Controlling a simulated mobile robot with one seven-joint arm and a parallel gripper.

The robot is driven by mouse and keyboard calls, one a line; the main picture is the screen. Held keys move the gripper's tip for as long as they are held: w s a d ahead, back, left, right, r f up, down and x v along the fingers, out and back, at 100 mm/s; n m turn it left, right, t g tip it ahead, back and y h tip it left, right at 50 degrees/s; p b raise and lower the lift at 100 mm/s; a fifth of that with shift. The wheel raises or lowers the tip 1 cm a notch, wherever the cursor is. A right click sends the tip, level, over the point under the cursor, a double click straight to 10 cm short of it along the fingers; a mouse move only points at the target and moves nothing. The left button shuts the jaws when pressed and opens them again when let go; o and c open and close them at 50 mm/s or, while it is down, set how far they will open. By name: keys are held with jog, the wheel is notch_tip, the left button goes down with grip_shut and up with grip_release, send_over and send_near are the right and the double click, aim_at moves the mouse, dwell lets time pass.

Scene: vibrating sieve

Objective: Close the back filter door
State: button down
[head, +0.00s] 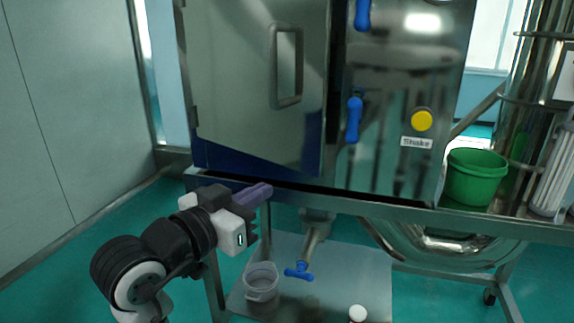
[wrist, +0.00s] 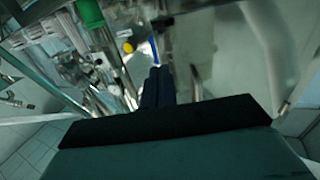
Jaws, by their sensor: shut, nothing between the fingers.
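The filter door (head: 225,75) is a grey steel panel with a rectangular handle (head: 287,67) and hinges on its left side. It stands ajar in the head view, with a dark gap along its right edge and a blue inner strip below it. Beside it is a steel cabinet front (head: 385,140) with blue latch handles (head: 354,119). My gripper (head: 262,192) is shut and empty, below the door's lower edge and apart from it. In the wrist view the closed fingers (wrist: 158,85) point towards the blurred machine; the door cannot be made out surely there.
A steel table frame (head: 330,199) runs under the cabinet, close to my gripper. A green bucket (head: 475,177) stands on it at right. Below are a clear bucket (head: 262,283) and a blue valve handle (head: 299,270). Open floor lies at left.

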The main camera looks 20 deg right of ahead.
aim_at(315, 159)
jog(key=p+x, duration=0.3)
jog(key=x, duration=1.1)
jog(key=shift+f, duration=0.1)
jog(key=shift+d, duration=0.1)
